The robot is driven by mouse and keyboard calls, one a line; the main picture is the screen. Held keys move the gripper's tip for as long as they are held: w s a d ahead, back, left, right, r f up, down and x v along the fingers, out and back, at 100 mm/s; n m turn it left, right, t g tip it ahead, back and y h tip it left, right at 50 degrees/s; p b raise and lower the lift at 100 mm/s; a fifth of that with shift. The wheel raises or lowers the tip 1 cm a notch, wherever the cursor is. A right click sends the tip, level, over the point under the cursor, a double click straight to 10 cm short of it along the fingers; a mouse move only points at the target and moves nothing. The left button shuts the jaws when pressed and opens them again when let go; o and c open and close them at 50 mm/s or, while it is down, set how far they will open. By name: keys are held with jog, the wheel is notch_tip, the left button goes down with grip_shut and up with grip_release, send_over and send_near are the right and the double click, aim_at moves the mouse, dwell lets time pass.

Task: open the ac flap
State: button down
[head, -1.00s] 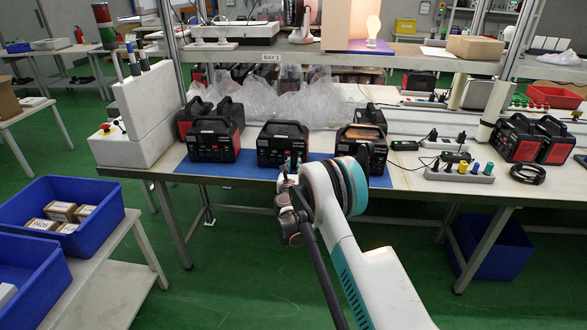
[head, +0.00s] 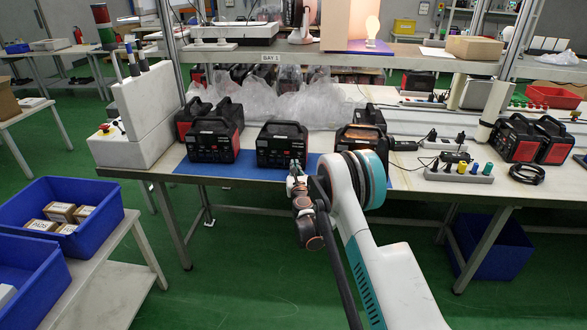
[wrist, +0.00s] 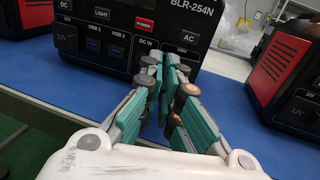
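The black power station (head: 283,146) with a red panel stands in the middle of the blue mat. In the wrist view its front (wrist: 120,38) fills the top, with DC, USB, DC IN and AC labels. The AC flap (wrist: 188,51), marked 230V, is below the AC label at the right of the front; its lower part is hidden by my fingertips. My gripper (wrist: 166,66) has its teal fingers brought together at the tips, with nothing seen between them. The tips are just in front of the station's lower right; I cannot tell whether they touch. My gripper (head: 294,172) also shows in the head view.
Similar stations stand left (head: 213,138) and right (head: 362,140) on the blue mat (head: 250,170). A socket strip (head: 459,174) and a coiled black cable (head: 527,174) lie further right. Plastic bags (head: 290,105) are behind. The mat's front strip is clear.

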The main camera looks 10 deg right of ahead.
jog(key=n+y, duration=0.2)
jog(key=y, duration=0.1)
jog(key=s+d+n+g+y, duration=0.1)
jog(key=y, duration=0.1)
jog(key=d+n+y, duration=0.1)
jog(key=n+y, duration=0.1)
jog(key=y, duration=0.1)
jog(key=shift+s+d+n+y, duration=0.2)
jog(key=shift+s+n+y, duration=0.1)
jog(key=shift+s, duration=0.05)
jog(key=shift+s+d+n+g+y, duration=0.1)
jog(key=shift+d+n+g+y, duration=0.2)
jog(key=shift+n+g+y, duration=0.55)
jog(key=shift+s+d+n+g+y, duration=0.1)
jog(key=shift+d+n+g+y, duration=0.15)
jog(key=shift+n+g+y, duration=0.6)
jog(key=shift+s+d+n+g+y, duration=0.1)
jog(key=shift+d+n+g+y, duration=0.3)
jog(key=shift+y, duration=0.8)
jog(key=c, duration=1.8)
grip_release()
jog(key=shift+a, duration=0.1)
jog(key=v, duration=1.2)
